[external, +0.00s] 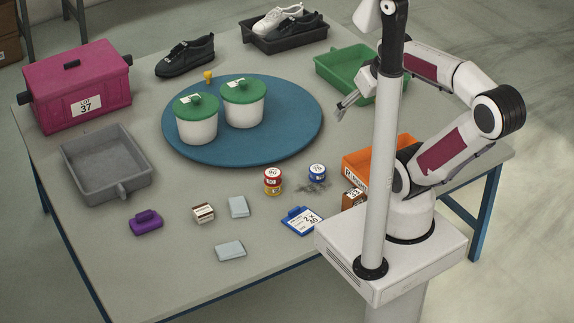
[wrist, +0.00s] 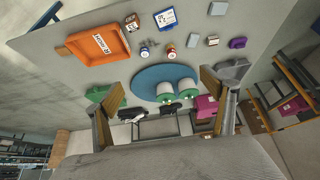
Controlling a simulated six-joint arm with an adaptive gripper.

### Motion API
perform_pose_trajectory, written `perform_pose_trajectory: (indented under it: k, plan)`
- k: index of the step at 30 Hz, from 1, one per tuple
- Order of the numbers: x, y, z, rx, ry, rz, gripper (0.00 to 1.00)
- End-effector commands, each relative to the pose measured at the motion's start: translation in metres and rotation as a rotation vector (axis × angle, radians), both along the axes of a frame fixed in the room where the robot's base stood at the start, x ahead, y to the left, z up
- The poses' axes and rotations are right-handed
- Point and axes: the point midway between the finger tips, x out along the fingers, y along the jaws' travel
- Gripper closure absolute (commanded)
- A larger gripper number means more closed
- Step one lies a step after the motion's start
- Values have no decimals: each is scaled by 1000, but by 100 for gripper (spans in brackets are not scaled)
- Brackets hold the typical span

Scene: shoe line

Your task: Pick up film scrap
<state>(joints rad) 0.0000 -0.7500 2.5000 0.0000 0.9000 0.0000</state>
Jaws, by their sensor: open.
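A crumpled, see-through grey scrap, which looks like the film scrap (external: 312,187), lies on the table just below the blue tin (external: 318,172) in the external view.
A red-and-yellow tin (external: 272,181) stands left of the scrap; a blue clipboard (external: 302,220) lies in front. An orange bin (external: 368,162) is to the right. A blue round board (external: 300,140) bears two green-lidded tubs. The green tray (external: 327,72) is behind my gripper.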

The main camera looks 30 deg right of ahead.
Motion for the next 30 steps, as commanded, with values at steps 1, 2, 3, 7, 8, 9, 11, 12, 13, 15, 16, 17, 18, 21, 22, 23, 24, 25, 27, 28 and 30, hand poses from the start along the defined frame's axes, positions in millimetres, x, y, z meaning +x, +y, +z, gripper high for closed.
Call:
perform_pose_trajectory:
  k: [1,2,3,7,8,9,11,12,13,15,16,17,18,21,22,23,24,25,27,28,30]
  plan:
    - [0,0,0,0,0,0,16]
    - [0,0,0,0,0,0,16]
    - [0,0,0,0,0,0,16]
    - [1,1,0,2,-1,1,16]
    - [2,1,0,3,-1,3,16]
    - [3,3,0,6,-2,4,16]
    - [7,5,0,13,-4,8,16]
    - [11,8,1,19,-6,11,16]
    - [14,10,1,24,-8,14,16]
    - [23,16,1,38,-14,23,16]
    - [27,20,1,46,-16,27,16]
    - [31,23,1,54,-19,30,16]
    - [38,28,1,65,-23,35,16]
    - [56,43,1,98,-35,49,16]
    - [61,47,0,107,-38,53,16]
    - [67,52,0,117,-42,55,16]
    - [74,58,0,131,-46,59,16]
    - [79,63,-1,140,-49,61,16]
    - [91,74,-2,163,-56,64,16]
    - [97,79,-3,172,-60,67,16]
    - [108,91,-5,194,-66,70,16]
